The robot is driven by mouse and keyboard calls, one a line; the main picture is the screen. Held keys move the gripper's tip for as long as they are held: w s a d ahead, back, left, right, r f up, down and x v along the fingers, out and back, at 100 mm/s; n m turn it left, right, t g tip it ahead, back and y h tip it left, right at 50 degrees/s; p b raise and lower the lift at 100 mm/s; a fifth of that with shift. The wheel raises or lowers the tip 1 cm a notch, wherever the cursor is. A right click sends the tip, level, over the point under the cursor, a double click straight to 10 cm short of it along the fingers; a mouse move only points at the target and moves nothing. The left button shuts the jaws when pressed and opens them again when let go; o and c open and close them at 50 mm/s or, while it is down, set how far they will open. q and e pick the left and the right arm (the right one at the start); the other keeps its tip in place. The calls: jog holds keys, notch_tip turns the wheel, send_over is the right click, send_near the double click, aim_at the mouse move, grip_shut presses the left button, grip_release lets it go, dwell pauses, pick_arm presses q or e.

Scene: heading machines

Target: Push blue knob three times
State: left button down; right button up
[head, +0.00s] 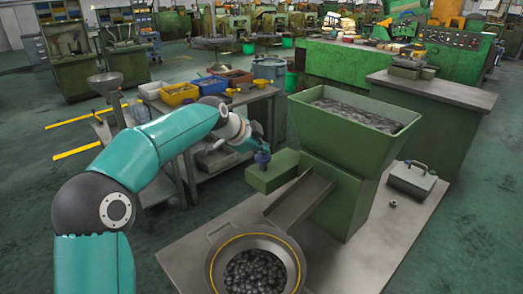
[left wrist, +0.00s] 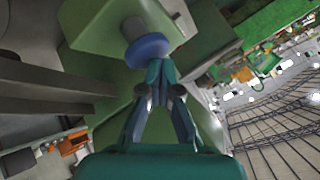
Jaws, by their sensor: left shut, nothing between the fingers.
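The blue knob (head: 262,157) sits on top of a green box (head: 270,175) on the side of the green hopper machine (head: 350,165). In the left wrist view the knob (left wrist: 147,48) is a rounded blue cap on a pale stem, just beyond the fingertips. My left gripper (head: 260,146) is shut and empty, with its tips right by the knob. The tips (left wrist: 160,70) overlap the knob's lower edge in the wrist view; I cannot tell if they touch it. My right gripper is not in view.
A sloping chute (head: 298,200) leads from the machine towards a round pan (head: 215,262) of dark pieces. A grey metal box (head: 411,182) and a small nut (head: 393,204) lie on the table (head: 185,262). Yellow bins (head: 180,94) stand on a bench behind my arm.

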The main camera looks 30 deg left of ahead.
pick_arm(q)
jog(key=shift+f, duration=0.1)
notch_tip(320, 180, up, 6)
jog(key=p, duration=0.5)
dwell(1.8)
